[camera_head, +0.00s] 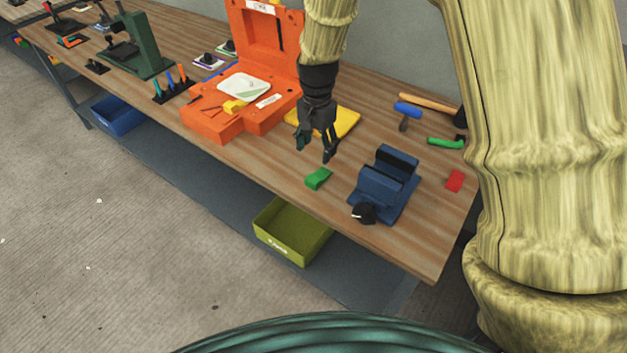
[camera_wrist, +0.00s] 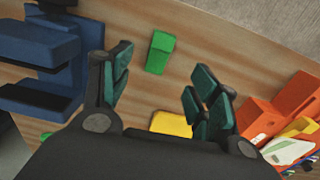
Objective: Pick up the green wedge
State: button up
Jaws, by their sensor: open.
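The green wedge (camera_head: 318,178) lies on the wooden bench near its front edge, between the orange mould and the blue vise. It also shows in the wrist view (camera_wrist: 159,53), beyond the fingertips and roughly between their lines. My gripper (camera_head: 316,150) is open and empty, pointing down above the bench, just behind and above the wedge. In the wrist view both fingers (camera_wrist: 160,82) stand wide apart, and nothing is between them. The wedge is fully visible and apart from the fingers.
The blue vise (camera_head: 385,183) stands right of the wedge. The open orange mould (camera_head: 212,122) is to the left, with a yellow block (camera_head: 345,122) behind my gripper. A blue-headed hammer (camera_head: 408,109), a green-handled item (camera_head: 445,142) and a red piece (camera_head: 454,181) lie at right.

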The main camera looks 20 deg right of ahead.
aim_at(316, 175)
jog(key=shift+w+f+p, duration=0.15)
jog(key=shift+f+p, duration=1.45)
jog(key=shift+f, duration=4.45)
jog(key=c, duration=1.1)
